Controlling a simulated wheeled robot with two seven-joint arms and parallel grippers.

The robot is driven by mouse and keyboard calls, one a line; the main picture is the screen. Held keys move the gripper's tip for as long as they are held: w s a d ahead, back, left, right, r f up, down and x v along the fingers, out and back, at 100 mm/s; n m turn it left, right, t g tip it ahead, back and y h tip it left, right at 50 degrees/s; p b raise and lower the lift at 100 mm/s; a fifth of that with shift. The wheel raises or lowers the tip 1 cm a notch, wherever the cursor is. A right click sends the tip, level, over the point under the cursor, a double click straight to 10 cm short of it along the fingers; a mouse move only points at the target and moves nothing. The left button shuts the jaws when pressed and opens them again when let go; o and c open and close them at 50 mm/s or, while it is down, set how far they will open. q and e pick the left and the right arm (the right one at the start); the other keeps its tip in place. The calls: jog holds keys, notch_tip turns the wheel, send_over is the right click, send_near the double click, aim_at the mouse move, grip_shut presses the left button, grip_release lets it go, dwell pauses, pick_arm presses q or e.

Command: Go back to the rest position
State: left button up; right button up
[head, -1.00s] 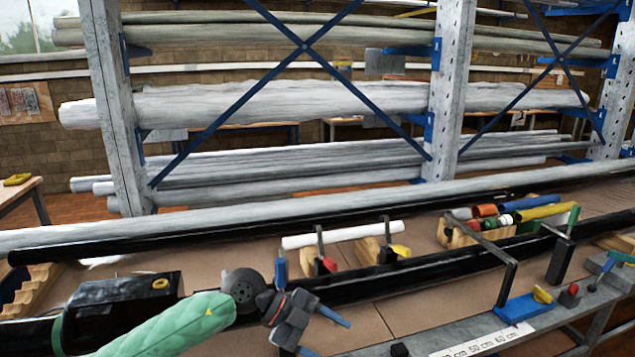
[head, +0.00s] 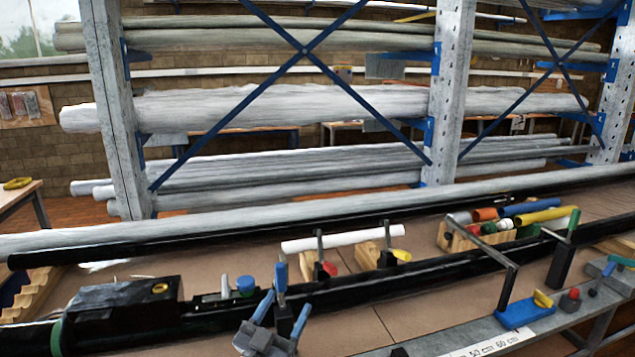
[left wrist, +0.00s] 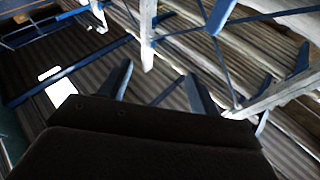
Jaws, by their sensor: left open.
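My left gripper (head: 282,312) shows at the bottom of the head view, left of centre. Its two blue-grey fingers point up and stand apart, in front of the black bar and near an upright blue-topped clamp (head: 281,272). In the left wrist view the fingers of my left gripper (left wrist: 161,88) are spread with nothing between them, and the rack and striped ground lie beyond. My right gripper is in neither view.
A long bench (head: 400,316) crosses the front with a black machine box (head: 108,306), a white tube (head: 342,238) on wooden blocks, a crate (head: 475,238) of coloured rolls and a blue-based stop (head: 522,312). A rack (head: 449,100) of long pipes stands behind.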

pick_arm(q)
jog(key=s+a+f+n+g+y, duration=0.35)
jog(key=a+f+y, duration=0.2)
jog(key=f, duration=0.45)
jog(key=s+a+f+n+g+y, duration=0.2)
jog(key=s+a+f+g+y, duration=0.3)
jog(key=f, duration=0.6)
jog(key=s+a+f+m+g, duration=0.15)
jog(key=s+f+g, duration=0.35)
jog(key=s, duration=0.5)
jog(key=s+a+f+g, duration=0.35)
jog(key=s+f, duration=0.35)
jog(key=s, duration=0.3)
jog(key=s+d+f+g, duration=0.1)
jog(key=s+d+f, duration=0.1)
jog(key=f, duration=1.8)
jog(key=s+d+f+g+h, duration=0.1)
jog(key=s+f, duration=0.2)
jog(key=f, duration=1.7)
jog(key=shift+d+f, duration=0.4)
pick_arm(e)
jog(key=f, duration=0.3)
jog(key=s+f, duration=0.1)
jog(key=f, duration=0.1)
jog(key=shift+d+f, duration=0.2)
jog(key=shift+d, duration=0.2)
